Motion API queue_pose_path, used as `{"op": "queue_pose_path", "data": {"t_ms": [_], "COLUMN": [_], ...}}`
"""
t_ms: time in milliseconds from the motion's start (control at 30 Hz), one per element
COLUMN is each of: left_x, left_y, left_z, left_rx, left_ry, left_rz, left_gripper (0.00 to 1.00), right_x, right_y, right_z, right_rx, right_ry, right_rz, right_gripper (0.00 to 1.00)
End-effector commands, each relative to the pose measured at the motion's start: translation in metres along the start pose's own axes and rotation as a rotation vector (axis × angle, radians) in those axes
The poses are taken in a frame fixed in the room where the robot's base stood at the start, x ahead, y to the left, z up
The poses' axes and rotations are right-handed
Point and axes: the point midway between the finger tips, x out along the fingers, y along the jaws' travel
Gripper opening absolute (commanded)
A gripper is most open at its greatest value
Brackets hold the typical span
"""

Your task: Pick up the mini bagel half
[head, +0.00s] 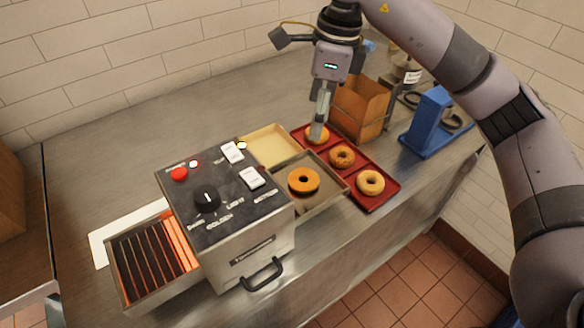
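Three small round bagel pieces lie in a row on a red tray (379,205). The farthest bagel piece (313,138) is partly covered by the fingers of my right gripper (319,133). The middle bagel piece (334,163) and the nearest bagel piece (370,193) lie uncovered. My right gripper points down with its fingertips at or just above the farthest piece. Its fingers look close together, and I cannot tell whether they grip the piece. My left gripper is not in view.
A toaster-like machine (268,237) with switches and a glowing rack (150,262) stands left. An orange ring (303,190) lies in its metal tray (325,202). A cream tray (268,148), a brown box (358,112) and a blue stand (430,122) are nearby. The back-left counter is clear.

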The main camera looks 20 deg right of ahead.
Motion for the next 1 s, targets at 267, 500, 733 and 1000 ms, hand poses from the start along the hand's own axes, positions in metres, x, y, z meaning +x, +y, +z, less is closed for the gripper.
{"op": "queue_pose_path", "data": {"t_ms": [267,500,733,1000], "left_x": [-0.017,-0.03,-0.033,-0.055], "left_y": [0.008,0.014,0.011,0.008], "left_z": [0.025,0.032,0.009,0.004], "left_rx": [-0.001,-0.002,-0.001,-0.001], "left_ry": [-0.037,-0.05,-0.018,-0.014], "left_rz": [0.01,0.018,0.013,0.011], "left_gripper": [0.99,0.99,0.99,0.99], "right_x": [0.052,0.1,0.119,0.153], "right_y": [0.002,0.002,0.001,0.002], "right_z": [0.0,0.0,0.001,0.004], "right_rx": [-0.001,0.0,-0.002,0.0], "right_ry": [0.004,0.002,0.0,0.002], "right_rz": [0.007,0.006,0.003,0.007], "right_gripper": [0.8,0.8,0.8,0.8]}}
